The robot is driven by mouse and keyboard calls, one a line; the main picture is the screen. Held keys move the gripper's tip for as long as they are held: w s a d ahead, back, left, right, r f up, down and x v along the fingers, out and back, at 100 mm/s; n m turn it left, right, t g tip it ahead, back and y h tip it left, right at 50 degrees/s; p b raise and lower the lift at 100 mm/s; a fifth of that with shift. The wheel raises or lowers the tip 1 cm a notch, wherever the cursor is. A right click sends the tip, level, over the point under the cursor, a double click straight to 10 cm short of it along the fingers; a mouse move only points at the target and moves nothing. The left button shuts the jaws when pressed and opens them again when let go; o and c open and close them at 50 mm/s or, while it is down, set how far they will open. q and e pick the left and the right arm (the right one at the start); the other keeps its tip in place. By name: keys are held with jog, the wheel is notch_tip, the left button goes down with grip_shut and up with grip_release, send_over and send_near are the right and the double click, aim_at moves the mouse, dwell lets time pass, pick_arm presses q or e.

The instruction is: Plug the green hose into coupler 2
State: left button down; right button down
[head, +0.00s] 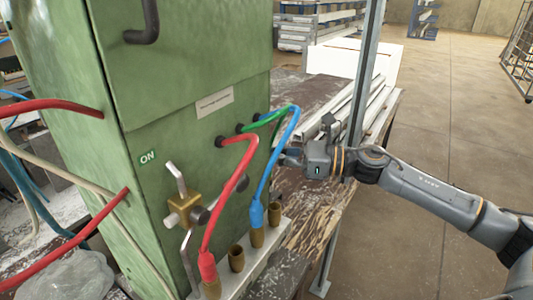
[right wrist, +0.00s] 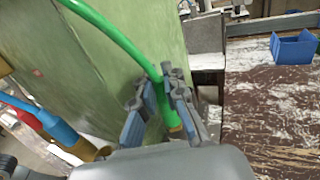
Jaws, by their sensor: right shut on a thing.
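The green hose (head: 262,120) comes out of the green cabinet and curves behind the blue hose toward my right gripper (head: 288,157). In the right wrist view the green hose (right wrist: 128,45) runs down to my right gripper (right wrist: 160,112), which is shut on it near its plug end. The coupler rail (head: 270,246) below holds several brass couplers. The red hose (head: 230,190) sits in the nearest and the blue hose (head: 266,177) in another. An empty coupler (head: 236,259) stands between them, and another empty coupler (head: 274,213) stands farther back. No coupler numbers are readable. My left gripper is out of view.
The green cabinet (head: 190,60) stands behind the rail. A brass valve with a lever (head: 184,208) juts out beside the red hose. A metal post (head: 364,75) rises close behind my right gripper. A blue bin (right wrist: 292,48) sits on the worn bench (right wrist: 265,105).

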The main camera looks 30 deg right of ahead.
jog(key=shift+r, duration=0.65)
dwell(0.4)
jog(key=shift+r+p, duration=0.15)
jog(key=shift+p, duration=0.2)
jog(key=shift+r+p, duration=0.8)
jog(key=shift+r, duration=0.5)
